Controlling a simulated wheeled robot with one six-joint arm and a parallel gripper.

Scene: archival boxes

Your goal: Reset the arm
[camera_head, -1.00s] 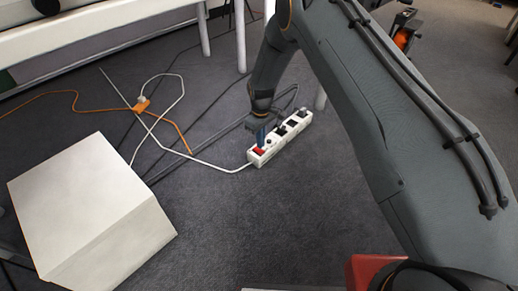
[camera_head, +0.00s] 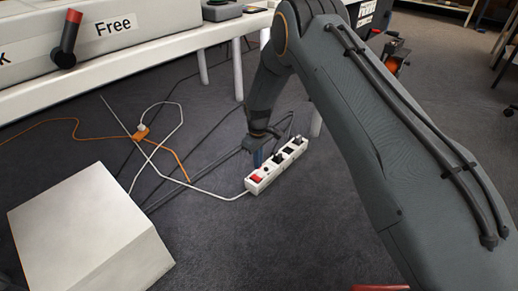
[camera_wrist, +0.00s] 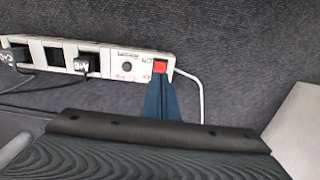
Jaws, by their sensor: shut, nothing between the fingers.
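My arm reaches down to the floor in the head view, with my gripper (camera_head: 257,165) at the red switch end of a white power strip (camera_head: 277,166). In the wrist view the blue fingers of my gripper (camera_wrist: 160,78) are together, with nothing between them. Their tips overlap the lower edge of the red switch (camera_wrist: 160,66). I cannot tell whether they touch it. The power strip (camera_wrist: 110,60) lies across the wrist view, with black plugs (camera_wrist: 86,62) in it.
A white box (camera_head: 85,225) stands on the floor at left. White and orange cables (camera_head: 140,134) cross the carpet. A white table (camera_head: 120,65) at the back bears a box labelled "Free" (camera_head: 90,35) with a red-and-black handle (camera_head: 69,38). Carpet in front of the strip is clear.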

